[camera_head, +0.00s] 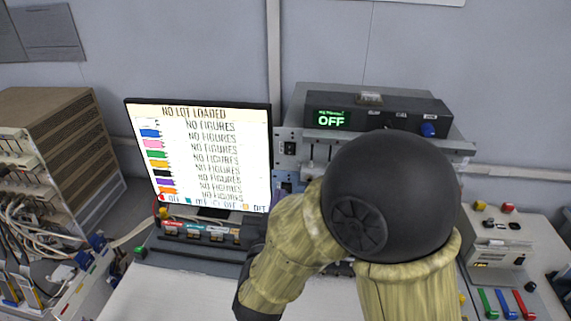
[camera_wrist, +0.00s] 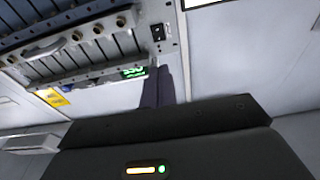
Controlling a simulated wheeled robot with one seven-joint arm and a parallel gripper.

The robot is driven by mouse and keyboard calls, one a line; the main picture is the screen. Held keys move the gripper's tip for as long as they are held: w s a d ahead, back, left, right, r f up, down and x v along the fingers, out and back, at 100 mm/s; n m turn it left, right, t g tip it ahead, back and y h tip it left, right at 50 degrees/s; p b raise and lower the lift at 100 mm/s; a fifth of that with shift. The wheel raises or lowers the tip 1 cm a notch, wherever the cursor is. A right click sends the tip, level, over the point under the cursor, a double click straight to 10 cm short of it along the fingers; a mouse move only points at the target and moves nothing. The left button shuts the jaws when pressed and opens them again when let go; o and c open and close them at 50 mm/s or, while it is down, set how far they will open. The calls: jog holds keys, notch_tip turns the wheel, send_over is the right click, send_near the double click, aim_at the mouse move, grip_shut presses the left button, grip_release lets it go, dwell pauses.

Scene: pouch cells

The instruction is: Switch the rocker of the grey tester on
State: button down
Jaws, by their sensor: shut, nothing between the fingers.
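The grey tester (camera_head: 316,133) stands at the back behind my arm, which hides much of its front. Its small black rocker (camera_head: 290,148) is on the left of the front panel. In the wrist view the rocker (camera_wrist: 158,32) is at the end of the grey panel, near the top of the picture. My gripper (camera_wrist: 165,70) has its dark fingers together with nothing between them. The fingertips show just below the rocker in that picture; I see no contact, and the distance is unclear. The head view hides the fingertips. The rocker's position is too small to read.
A dark unit (camera_head: 377,113) on top of the tester reads OFF. A monitor (camera_head: 205,150) reading NO LOT LOADED stands left of it. A brown-topped rack (camera_head: 50,110) with cables is at far left. A box with coloured buttons (camera_head: 500,225) is at right.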

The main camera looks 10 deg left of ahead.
aim_at(289, 147)
jog(key=w+p, duration=0.2)
jog(key=w, duration=0.2)
jog(key=w+r+p, duration=0.1)
jog(key=w+p, duration=0.1)
jog(key=w, duration=0.2)
jog(key=w+r+p, duration=0.1)
jog(key=w+p, duration=0.1)
jog(key=w, duration=0.2)
jog(key=shift+w+a, duration=0.25)
jog(key=shift+a, duration=0.05)
jog(key=shift+w+p, duration=0.3)
jog(key=shift+w, duration=0.35)
jog(key=shift+a, duration=0.1)
